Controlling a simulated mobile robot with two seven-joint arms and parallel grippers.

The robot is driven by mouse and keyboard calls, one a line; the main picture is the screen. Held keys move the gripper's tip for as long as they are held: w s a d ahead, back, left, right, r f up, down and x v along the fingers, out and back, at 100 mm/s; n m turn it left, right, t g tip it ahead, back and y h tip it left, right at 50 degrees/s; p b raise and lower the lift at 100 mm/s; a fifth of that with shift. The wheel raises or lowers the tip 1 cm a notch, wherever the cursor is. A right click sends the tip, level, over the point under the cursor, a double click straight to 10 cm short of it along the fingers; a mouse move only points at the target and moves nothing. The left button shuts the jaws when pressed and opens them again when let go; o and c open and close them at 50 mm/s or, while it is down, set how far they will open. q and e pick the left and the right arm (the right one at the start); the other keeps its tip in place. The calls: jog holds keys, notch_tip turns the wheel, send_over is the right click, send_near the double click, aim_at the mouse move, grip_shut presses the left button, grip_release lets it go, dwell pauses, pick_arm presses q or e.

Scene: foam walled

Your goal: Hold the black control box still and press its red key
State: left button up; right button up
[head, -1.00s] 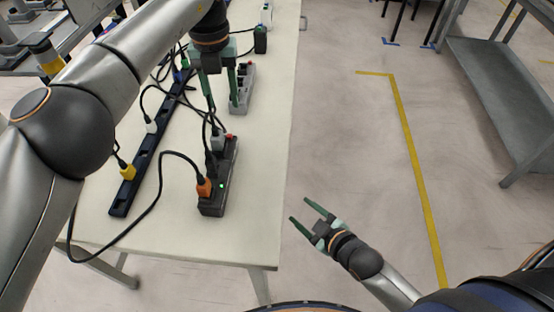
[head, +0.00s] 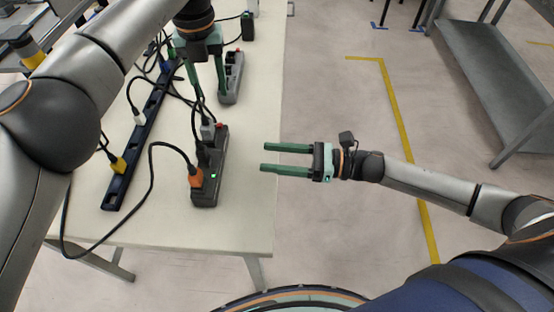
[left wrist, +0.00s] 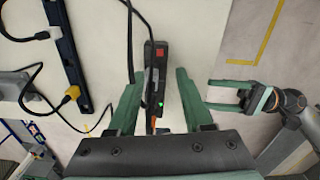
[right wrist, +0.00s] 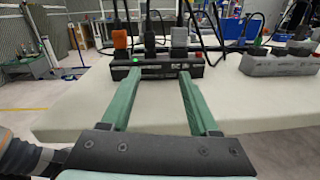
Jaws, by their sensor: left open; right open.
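The black control box (head: 211,180) lies on the pale table, with an orange plug, a dark plug and a grey plug in its top and a green light. Its red key (head: 219,126) is at the far end; it also shows in the left wrist view (left wrist: 160,52) and the right wrist view (right wrist: 198,56). My left gripper (head: 208,92) is open, pointing down above the table beyond the box's far end. In the left wrist view the box appears between its fingers, not gripped. My right gripper (head: 265,158) is open and empty, right of the box, fingers pointing at it.
A grey box (head: 232,80) with a red part lies farther back. A long dark-blue strip (head: 140,150) with a yellow plug (head: 118,165) lies left of the black box. Loose black cables loop around them. The table between box and right edge is bare.

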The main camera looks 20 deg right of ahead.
aim_at(211, 159)
jog(key=shift+s+a+f+n+g, duration=0.15)
jog(key=shift+s+n+g, duration=0.35)
jog(key=shift+n, duration=0.4)
jog(key=shift+w+a, duration=0.1)
jog(key=shift+a, duration=0.15)
jog(key=x, duration=1.1)
jog(key=shift+w+a, duration=0.15)
jog(key=shift+a, duration=0.2)
grip_shut()
pick_arm(q)
grip_shut()
dwell(0.8)
